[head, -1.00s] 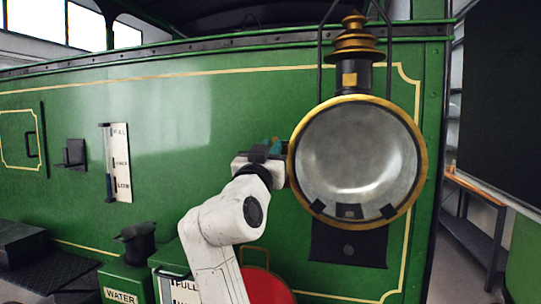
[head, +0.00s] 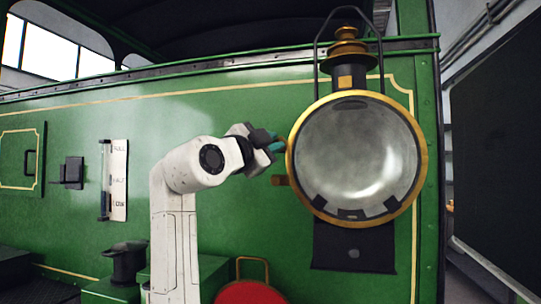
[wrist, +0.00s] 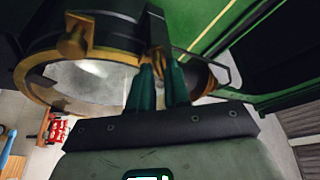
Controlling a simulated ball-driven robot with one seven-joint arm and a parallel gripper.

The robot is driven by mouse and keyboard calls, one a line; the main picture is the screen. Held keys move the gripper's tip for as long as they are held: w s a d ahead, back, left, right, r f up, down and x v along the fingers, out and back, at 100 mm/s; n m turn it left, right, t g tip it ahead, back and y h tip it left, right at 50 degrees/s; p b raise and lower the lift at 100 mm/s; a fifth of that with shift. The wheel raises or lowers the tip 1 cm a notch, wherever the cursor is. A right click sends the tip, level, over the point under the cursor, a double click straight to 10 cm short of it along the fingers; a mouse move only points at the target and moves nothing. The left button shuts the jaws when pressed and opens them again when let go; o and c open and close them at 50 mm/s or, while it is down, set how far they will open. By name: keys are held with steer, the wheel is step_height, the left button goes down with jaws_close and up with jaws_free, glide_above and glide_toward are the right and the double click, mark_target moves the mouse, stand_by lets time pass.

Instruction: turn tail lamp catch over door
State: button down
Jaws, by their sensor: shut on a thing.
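The tail lamp (head: 355,155) is a large round lamp with a brass rim, a pale glass door and a tiered brass chimney. It stands against the green tram side. My gripper (head: 279,138) reaches the lamp's left edge from the left. In the wrist view its teal fingers (wrist: 159,72) are shut on a small brass catch (wrist: 156,57) at the lamp's rim. The fingers and rim partly hide the catch.
The green tram side (head: 230,120) lies close behind my arm. A white gauge plate (head: 114,180) and a black bracket (head: 70,173) are on it at the left. A red round thing (head: 250,292) with a brass handle is below. A dark panel (head: 495,170) stands at the right.

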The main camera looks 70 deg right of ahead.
steer(key=shift+f+m+g+y+p, duration=0.15)
steer(key=shift+m+y, duration=0.55)
steer(key=shift+m, duration=1.2)
steer(key=shift+m+g+y+p, duration=0.2)
steer(key=shift+m+y, duration=0.5)
steer(key=shift+m, duration=1.2)
steer(key=c, duration=1.2)
jaws_free()
steer(key=shift+c, duration=0.2)
steer(key=v, duration=1)
steer(key=shift+a+b, duration=0.4)
steer(key=shift+b, duration=0.05)
steer(key=shift+w, duration=0.1)
